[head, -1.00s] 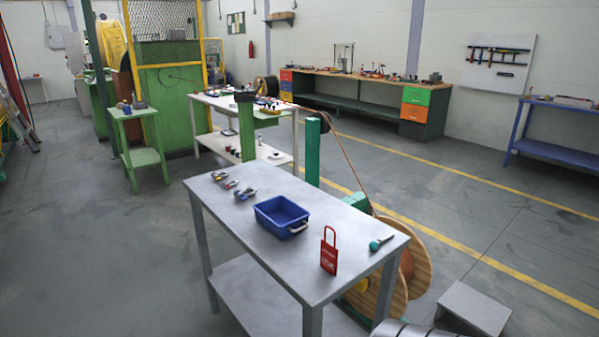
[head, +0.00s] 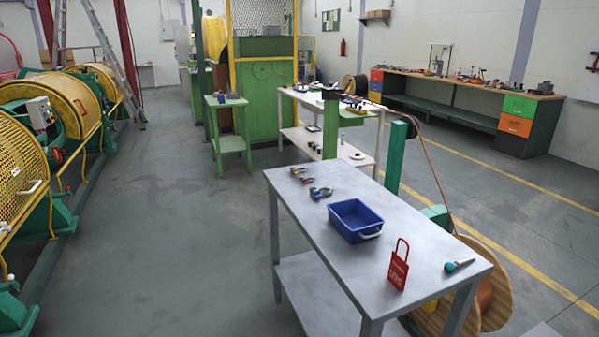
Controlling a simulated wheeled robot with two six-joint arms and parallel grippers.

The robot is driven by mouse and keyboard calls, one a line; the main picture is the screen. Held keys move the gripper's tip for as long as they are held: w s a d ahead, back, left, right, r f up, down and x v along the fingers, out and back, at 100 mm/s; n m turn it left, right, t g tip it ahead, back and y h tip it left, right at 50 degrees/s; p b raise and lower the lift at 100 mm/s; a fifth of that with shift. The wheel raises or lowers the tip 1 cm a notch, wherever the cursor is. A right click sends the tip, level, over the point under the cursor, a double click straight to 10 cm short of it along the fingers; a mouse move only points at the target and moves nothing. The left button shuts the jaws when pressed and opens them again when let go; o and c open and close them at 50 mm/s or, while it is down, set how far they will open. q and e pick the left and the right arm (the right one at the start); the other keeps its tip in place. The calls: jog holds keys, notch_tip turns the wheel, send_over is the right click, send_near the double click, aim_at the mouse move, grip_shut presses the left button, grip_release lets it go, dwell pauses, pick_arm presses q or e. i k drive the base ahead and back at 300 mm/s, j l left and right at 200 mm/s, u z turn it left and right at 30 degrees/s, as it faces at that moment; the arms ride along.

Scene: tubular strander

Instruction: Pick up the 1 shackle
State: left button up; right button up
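Several small metal items with coloured parts lie at the far left end of the grey table (head: 345,243). One group (head: 320,193) has blue parts, another piece (head: 307,180) is reddish, and one (head: 297,170) is farther back. They are too small to tell which, if any, is the shackle. A red tag with a tall loop handle (head: 398,268) stands near the table's front right end. Neither of my grippers is in view.
A blue bin (head: 356,220) sits mid-table, and a teal-handled tool (head: 457,266) lies at the right end. A wooden reel (head: 484,290) stands beyond the table. Yellow-caged machinery (head: 20,172) lines the left. The grey floor between (head: 180,240) is clear.

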aim_at(295, 170)
jog(key=i+z, duration=0.15)
jog(key=z, duration=0.2)
jog(key=i+j+z, duration=0.15)
jog(key=z, duration=0.2)
jog(key=i+j+z, duration=0.1)
jog(key=z, duration=0.25)
